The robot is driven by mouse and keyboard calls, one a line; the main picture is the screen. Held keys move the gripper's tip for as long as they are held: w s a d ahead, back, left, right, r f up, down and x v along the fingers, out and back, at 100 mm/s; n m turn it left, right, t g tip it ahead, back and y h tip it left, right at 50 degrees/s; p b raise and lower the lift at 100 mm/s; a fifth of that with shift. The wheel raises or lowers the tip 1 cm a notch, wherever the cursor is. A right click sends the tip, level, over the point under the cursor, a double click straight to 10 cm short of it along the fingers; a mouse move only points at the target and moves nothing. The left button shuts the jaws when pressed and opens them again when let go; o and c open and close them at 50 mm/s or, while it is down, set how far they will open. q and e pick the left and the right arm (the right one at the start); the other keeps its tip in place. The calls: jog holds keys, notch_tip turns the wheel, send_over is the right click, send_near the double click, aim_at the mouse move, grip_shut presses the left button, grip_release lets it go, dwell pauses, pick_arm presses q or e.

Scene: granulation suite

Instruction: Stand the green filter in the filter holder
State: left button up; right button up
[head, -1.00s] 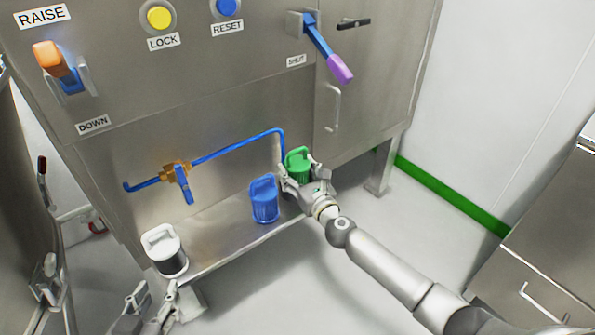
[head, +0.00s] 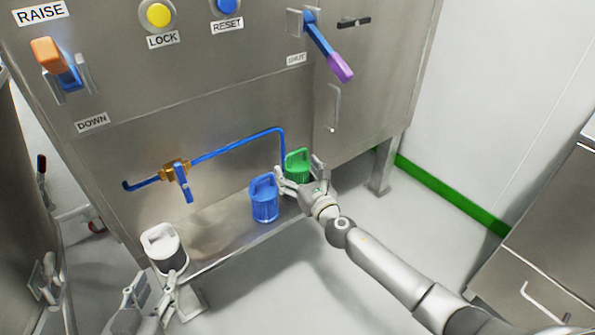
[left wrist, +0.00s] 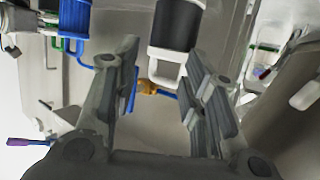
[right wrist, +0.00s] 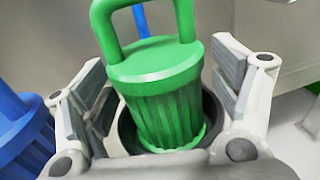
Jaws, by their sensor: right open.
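The green filter (head: 297,163) stands at the right end of the steel shelf. In the right wrist view the ribbed green filter (right wrist: 165,105) has its lower end inside a dark round holder (right wrist: 126,130). Whether it is fully seated I cannot tell. My right gripper (right wrist: 165,85) is open, with one finger on each side of the filter and gaps visible; in the head view my right gripper (head: 299,174) is just in front of it. My left gripper (head: 152,288) is open and empty, near the white-topped dark filter (head: 164,247); its spread fingers show in the left wrist view (left wrist: 160,85).
A blue filter (head: 264,199) stands on the shelf (head: 215,238) close left of my right gripper. A blue pipe (head: 235,148) with a brass valve (head: 175,171) runs along the panel behind. Levers and buttons sit above. Open floor lies in front of the shelf.

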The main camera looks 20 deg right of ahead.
pick_arm(q)
jog(key=shift+f, duration=0.1)
pick_arm(e)
jog(key=shift+s+d+r+p, duration=0.1)
jog(key=shift+s+r+p, duration=0.25)
jog(key=shift+r+p, duration=0.35)
jog(key=s+d+f+m+g+h+p, duration=0.1)
jog(key=s+d+m+g+h, duration=0.15)
jog(key=s+m, duration=0.75)
jog(key=s+d+f+m+g+h, duration=0.1)
jog(key=s+d+m+h, duration=0.15)
jog(key=s+m, duration=0.7)
pick_arm(q)
jog(key=s+a+f+g+y, duration=0.1)
jog(key=s+a+f+g, duration=0.2)
jog(key=s+f+g, duration=0.3)
jog(key=shift+s+a+f+y, duration=0.15)
jog(key=shift+s+f+y, duration=0.25)
jog(key=shift+s+f, duration=0.65)
pick_arm(e)
jog(key=s+a+f+m+g+y, duration=0.1)
jog(key=s+a+f+m+g, duration=0.1)
jog(key=s+m, duration=0.5)
jog(key=s+a+f+m+g+y, duration=0.2)
jog(key=s+a+m+g, duration=0.2)
jog(key=s+m, duration=0.4)
jog(key=shift+a+m+g, duration=0.25)
jog(key=shift+m+g, duration=0.2)
jog(key=shift+m, duration=0.1)
